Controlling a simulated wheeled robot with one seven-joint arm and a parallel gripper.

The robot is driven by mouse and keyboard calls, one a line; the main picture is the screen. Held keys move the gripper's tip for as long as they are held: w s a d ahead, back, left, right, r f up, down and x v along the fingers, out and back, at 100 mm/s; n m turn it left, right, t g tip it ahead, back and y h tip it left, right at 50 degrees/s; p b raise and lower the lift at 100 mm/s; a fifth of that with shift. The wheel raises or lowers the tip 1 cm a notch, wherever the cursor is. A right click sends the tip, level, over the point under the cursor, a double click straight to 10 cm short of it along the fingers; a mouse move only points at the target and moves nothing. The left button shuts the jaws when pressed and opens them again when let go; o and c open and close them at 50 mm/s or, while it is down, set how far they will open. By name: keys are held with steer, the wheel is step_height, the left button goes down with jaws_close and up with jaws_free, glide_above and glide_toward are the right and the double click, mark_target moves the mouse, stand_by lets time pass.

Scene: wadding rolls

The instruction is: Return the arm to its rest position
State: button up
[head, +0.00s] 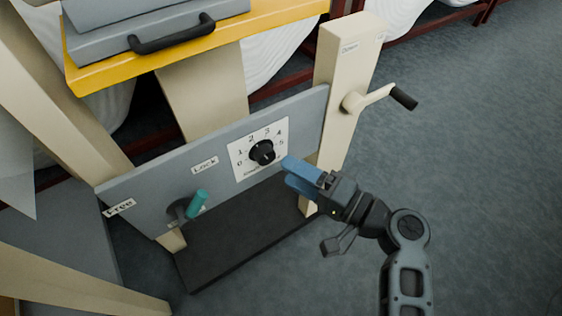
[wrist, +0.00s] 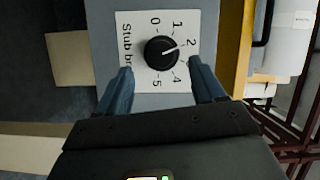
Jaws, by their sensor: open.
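My gripper (head: 290,174) has blue fingers and is near the front of a grey panel, just right of and below a black dial knob (head: 262,153). In the wrist view my gripper (wrist: 162,85) is open, with the knob (wrist: 161,53) framed between and beyond the fingertips. Nothing is held between the fingers. The knob sits on a white numbered scale plate (head: 240,160), and its white line points near 2 in the wrist view. My arm reaches in from the lower right of the head view, with the elbow bent.
The grey panel (head: 150,187) also carries a teal-handled lever (head: 197,203) by a "Lock" label. A cream post (head: 340,70) with a black-gripped crank (head: 402,97) stands at right. A yellow shelf (head: 190,50) is above. Open floor (head: 480,150) lies to the right.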

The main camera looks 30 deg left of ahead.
steer(key=shift+d, duration=1.1)
steer(key=s+d+f+m+t+h, duration=0.3)
steer(key=s+d+f+t+h, duration=0.15)
steer(key=d+f, duration=0.35)
steer(key=s+d+f+m+t+h, duration=0.1)
steer(key=s+d+t+h, duration=0.2)
steer(key=s+d+h, duration=0.5)
steer(key=s+d+f+m+t+h, duration=0.1)
steer(key=s+d+t, duration=0.4)
steer(key=d, duration=0.6)
steer(key=s+d+r+n+t+h, duration=0.1)
steer(key=s+d+r+n+h, duration=0.1)
steer(key=s+d+r, duration=0.5)
steer(key=s+d+r+n+t+h, duration=0.15)
steer(key=s+r, duration=0.25)
steer(key=r, duration=0.7)
step_height(320, 180, up, 21)
steer(key=p, duration=2.1)
steer(key=shift+a+h, duration=0.2)
steer(key=shift+h, duration=0.2)
